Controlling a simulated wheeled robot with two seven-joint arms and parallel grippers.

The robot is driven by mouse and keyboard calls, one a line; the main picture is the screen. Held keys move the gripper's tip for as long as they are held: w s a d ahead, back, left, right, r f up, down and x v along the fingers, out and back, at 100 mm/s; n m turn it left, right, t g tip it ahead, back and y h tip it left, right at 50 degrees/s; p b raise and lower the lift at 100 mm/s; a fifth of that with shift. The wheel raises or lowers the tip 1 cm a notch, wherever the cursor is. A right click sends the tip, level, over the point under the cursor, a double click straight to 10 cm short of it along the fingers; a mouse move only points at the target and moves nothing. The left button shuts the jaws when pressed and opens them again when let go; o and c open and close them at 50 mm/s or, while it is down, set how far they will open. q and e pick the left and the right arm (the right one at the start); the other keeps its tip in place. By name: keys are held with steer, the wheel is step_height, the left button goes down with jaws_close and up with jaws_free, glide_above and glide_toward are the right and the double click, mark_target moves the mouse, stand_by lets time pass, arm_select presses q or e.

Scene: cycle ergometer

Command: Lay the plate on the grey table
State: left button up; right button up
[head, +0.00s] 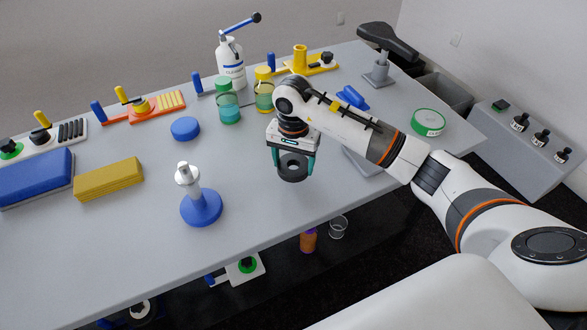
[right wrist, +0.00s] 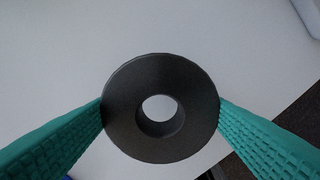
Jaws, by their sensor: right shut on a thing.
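The plate (head: 293,177) is a thick dark grey ring with a round hole. My right gripper (head: 291,160) is shut on it, with a teal finger on each side of its rim. In the right wrist view the plate (right wrist: 122,100) sits between both fingertips (right wrist: 160,106), its hole facing the camera. The grey table (head: 120,235) lies below the plate, near its front edge. I cannot tell how large the gap is, or whether they touch. My left gripper is not in view.
A blue-based stand with a white post (head: 201,207) stands left of the plate. A blue disc (head: 185,128), glass jars (head: 228,112) and a white pump bottle (head: 231,63) are farther back. A green tape roll (head: 428,122) is at right. The table's front left is clear.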

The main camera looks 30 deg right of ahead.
step_height(320, 180, down, 3)
steer(key=shift+f, duration=0.15)
steer(key=shift+f, duration=0.1)
steer(key=shift+f, duration=0.1)
steer(key=o, duration=1)
